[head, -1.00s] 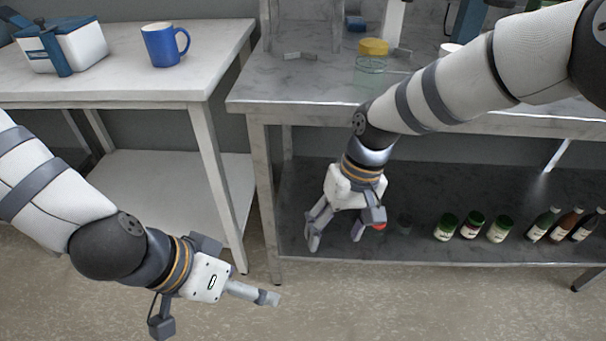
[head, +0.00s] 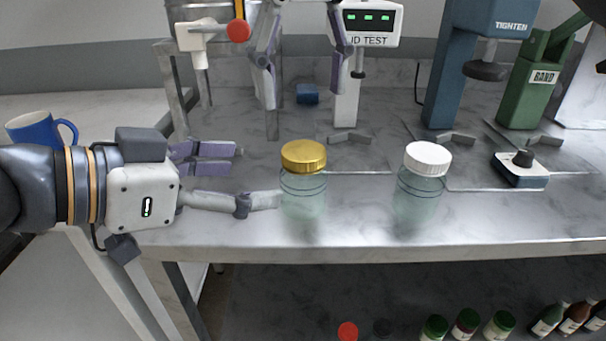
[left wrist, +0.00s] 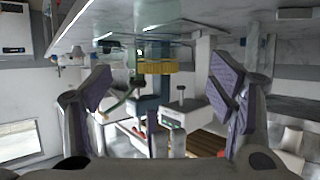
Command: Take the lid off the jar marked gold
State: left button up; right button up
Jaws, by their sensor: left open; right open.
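The jar with the gold lid (head: 304,155) is a clear glass jar (head: 303,195) standing upright near the table's front edge. The lid sits on it; no written mark is legible. My left gripper (head: 259,176) is open just left of this jar, its fingers pointing at it. In the left wrist view the gold lid (left wrist: 157,67) shows beyond and between the open fingers, upside down. My right gripper (head: 303,93) is open and empty, fingers down, behind and above the gold-lidded jar. A second clear jar with a white lid (head: 428,159) stands to the right.
Behind stand the lid test device (head: 368,25), a blue "TIGHTEN" press (head: 455,75) and a green "BAND" press (head: 528,85). A small block with a black knob (head: 522,170) lies at the right. Bottles (head: 467,323) stand on the lower shelf. Table between the jars is clear.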

aim_at(288, 176)
pick_arm(q)
jog(key=x, duration=1)
jog(key=shift+w+d+f, duration=0.1)
jog(key=shift+d+f, duration=0.05)
jog(key=shift+d, duration=0.1)
grip_shut()
pick_arm(e)
jog(key=m, duration=0.7)
jog(key=shift+f, duration=0.1)
jog(key=m, duration=1.9)
jog(key=shift+m, duration=0.3)
jog(key=shift+f, duration=0.15)
jog(key=shift+m, duration=0.3)
notch_tip(288, 176, down, 8)
jog(key=shift+r, duration=0.2)
